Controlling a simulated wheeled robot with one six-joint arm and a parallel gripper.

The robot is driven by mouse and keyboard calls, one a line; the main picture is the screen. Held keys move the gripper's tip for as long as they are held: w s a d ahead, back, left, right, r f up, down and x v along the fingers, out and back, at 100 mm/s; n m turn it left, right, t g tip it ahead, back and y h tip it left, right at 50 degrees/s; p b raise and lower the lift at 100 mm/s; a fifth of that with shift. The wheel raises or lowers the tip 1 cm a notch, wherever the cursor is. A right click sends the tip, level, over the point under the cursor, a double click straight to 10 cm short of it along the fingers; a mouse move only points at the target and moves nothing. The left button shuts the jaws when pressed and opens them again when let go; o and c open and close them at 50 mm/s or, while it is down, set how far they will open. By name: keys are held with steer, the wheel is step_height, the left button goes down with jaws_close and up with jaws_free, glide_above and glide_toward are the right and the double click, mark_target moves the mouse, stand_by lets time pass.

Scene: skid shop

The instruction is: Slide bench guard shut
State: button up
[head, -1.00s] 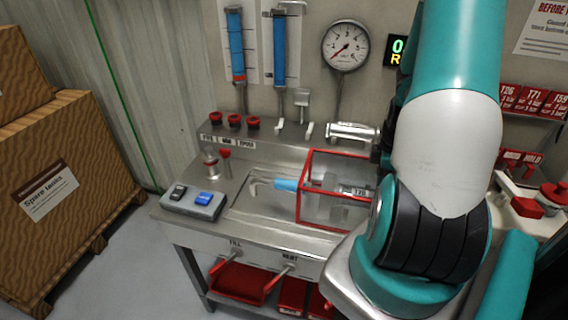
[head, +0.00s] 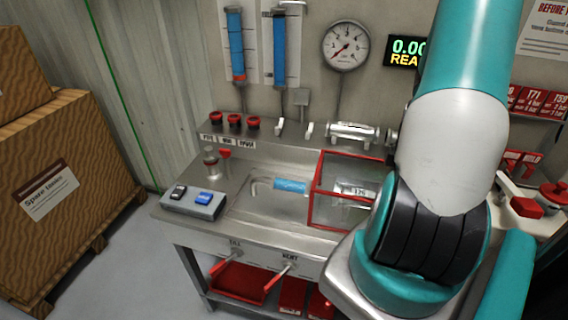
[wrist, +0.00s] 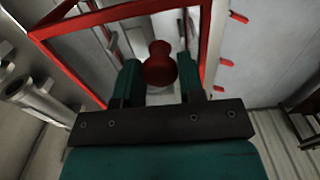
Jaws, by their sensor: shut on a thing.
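The bench guard (head: 314,188) is a clear box with red edges on the steel bench, left of my arm in the head view. A cylinder with a blue end (head: 290,187) lies in the bench recess; its blue end is outside the guard's left side, and its labelled part shows through the clear panel. In the wrist view the guard's red frame (wrist: 112,13) spans the top. My gripper (wrist: 160,78) is shut on the guard's red knob (wrist: 159,64), one teal finger on each side. In the head view my arm hides the gripper and the guard's right end.
A grey box with a black and a blue switch (head: 194,202) sits at the bench's front left. Red knobs (head: 234,121), a clamp-like metal fitting (head: 352,131) and a gauge (head: 345,46) are behind. A large crate (head: 70,185) stands on the floor at left.

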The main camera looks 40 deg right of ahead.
steer(key=shift+d, duration=0.15)
steer(key=shift+s+d, duration=0.3)
steer(key=shift+s, duration=0.2)
steer(key=shift+s+d, duration=0.3)
steer(key=shift+s, duration=0.2)
steer(key=o, duration=0.8)
steer(key=shift+c, duration=0.2)
steer(key=shift+a, duration=0.1)
steer(key=shift+r, duration=0.2)
step_height(320, 180, up, 7)
steer(key=p, duration=0.6)
steer(key=shift+p, duration=0.3)
